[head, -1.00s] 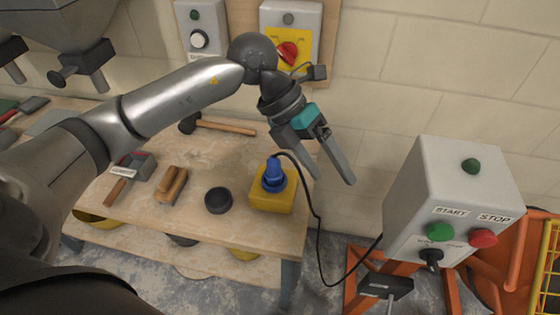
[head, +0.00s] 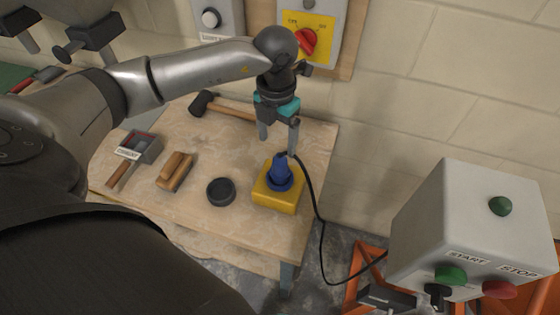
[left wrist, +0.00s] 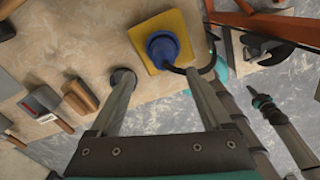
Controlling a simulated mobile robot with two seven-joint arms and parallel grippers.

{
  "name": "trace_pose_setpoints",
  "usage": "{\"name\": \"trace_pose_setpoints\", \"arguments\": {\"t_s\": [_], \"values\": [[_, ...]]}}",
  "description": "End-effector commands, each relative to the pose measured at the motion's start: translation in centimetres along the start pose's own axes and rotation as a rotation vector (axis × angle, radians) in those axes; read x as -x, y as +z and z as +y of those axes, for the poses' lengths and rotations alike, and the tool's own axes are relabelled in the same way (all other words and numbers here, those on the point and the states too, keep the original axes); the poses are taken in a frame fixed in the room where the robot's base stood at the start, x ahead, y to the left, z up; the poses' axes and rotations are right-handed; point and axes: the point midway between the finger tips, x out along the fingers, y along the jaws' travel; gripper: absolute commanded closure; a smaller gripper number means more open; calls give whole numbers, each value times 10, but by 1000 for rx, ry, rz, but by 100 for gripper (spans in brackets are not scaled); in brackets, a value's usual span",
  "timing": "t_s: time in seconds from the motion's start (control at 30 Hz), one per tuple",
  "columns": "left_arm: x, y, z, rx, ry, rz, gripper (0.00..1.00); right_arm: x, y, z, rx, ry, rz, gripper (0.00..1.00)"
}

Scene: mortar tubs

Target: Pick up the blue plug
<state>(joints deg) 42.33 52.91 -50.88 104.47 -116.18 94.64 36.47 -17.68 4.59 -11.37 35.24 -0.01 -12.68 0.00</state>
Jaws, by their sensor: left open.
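The blue plug (head: 282,168) stands upright on a yellow block (head: 276,201) at the right end of the wooden table. A black cable runs from its top to the grey control box. My left gripper (head: 279,145) is open and empty, pointing down above and just behind the plug. In the left wrist view the plug (left wrist: 163,46) and yellow block (left wrist: 184,30) lie beyond the fingertips, between their lines. The left gripper (left wrist: 163,80) shows there with its fingers wide apart. My right gripper is in neither view.
A black round cup (head: 220,191), a wooden-backed brush (head: 174,171), a trowel-like tool (head: 138,150) and a mallet (head: 205,104) lie on the table. The grey START/STOP box (head: 450,225) stands right of it. The wall with switch panels is behind.

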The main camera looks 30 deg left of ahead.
Motion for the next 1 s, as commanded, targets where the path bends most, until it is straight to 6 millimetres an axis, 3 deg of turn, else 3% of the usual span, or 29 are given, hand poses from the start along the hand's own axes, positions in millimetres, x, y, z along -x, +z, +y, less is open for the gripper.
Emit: {"name": "trace_pose_setpoints", "arguments": {"t_s": [0.17, 0.5, 0.77, 1.0], "values": [[-11, 0, -1, -2, 0, 0, 18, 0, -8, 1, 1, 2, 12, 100], [-55, 2, -7, -1, -1, 0, 18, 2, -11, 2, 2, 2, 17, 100], [-59, 2, -6, -2, 0, -1, 18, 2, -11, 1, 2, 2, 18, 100], [-58, 2, -6, -1, 0, -1, 43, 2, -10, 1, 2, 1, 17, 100]]}}
